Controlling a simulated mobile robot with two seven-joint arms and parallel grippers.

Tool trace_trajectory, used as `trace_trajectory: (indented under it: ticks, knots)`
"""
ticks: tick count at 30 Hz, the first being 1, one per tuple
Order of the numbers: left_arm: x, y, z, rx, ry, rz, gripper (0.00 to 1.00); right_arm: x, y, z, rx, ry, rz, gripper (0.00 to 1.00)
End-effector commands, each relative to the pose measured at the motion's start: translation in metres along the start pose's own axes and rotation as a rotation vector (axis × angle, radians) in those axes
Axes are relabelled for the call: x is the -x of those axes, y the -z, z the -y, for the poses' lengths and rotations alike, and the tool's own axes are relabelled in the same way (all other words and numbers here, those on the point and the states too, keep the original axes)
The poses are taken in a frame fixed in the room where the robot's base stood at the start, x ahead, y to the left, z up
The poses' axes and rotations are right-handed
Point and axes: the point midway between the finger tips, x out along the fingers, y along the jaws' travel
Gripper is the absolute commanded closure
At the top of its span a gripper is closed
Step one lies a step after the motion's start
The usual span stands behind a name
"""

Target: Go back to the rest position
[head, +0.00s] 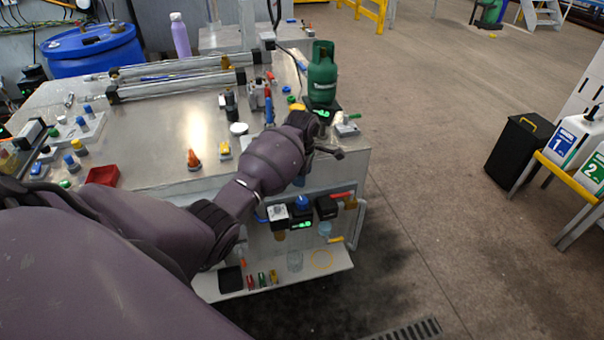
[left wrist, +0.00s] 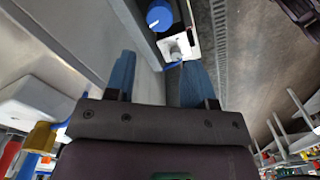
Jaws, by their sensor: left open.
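My left gripper (left wrist: 157,72) shows in the left wrist view with its two blue fingers spread apart and nothing between them. In the head view my left arm reaches across from the lower left, and its wrist end is over the front right corner of the metal workbench (head: 150,140). The fingers themselves are mostly hidden there. The green gas bottle (head: 322,75) stands upright just behind the wrist. My right gripper is in neither view.
Below the bench edge are regulators and a lower shelf (head: 315,271) with small parts. Small valves, a red tray (head: 102,175) and long cylinders (head: 180,85) lie on the bench. A blue drum (head: 92,50) stands behind. The floor (head: 430,130) to the right is clear up to a black bin (head: 514,150).

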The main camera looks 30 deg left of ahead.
Motion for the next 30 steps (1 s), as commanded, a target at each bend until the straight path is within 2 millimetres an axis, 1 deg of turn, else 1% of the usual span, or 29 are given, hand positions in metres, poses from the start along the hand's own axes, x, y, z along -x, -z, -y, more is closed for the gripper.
trace_trajectory:
  ticks: [10, 11, 14, 17, 22, 26, 30]
  knots:
    - [-0.002, 0.000, 0.002, -0.009, -0.001, -0.001, 0.50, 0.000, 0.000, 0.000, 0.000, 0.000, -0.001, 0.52]
    - [-0.003, 0.000, 0.003, -0.019, -0.002, -0.002, 0.50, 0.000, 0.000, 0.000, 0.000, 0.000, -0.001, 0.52]
    - [-0.013, 0.001, 0.017, -0.093, -0.011, -0.011, 0.50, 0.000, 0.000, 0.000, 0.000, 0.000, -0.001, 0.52]
    - [-0.028, 0.002, 0.043, -0.236, -0.029, -0.028, 0.50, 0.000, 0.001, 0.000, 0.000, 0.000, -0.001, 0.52]
    - [-0.050, 0.002, 0.102, -0.548, -0.068, -0.062, 0.50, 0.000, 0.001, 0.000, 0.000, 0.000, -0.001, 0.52]
    - [-0.058, 0.000, 0.150, -0.781, -0.096, -0.087, 0.50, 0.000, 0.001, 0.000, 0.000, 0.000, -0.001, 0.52]
    - [-0.057, -0.002, 0.202, -1.025, -0.128, -0.114, 0.50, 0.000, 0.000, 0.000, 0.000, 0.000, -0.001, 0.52]
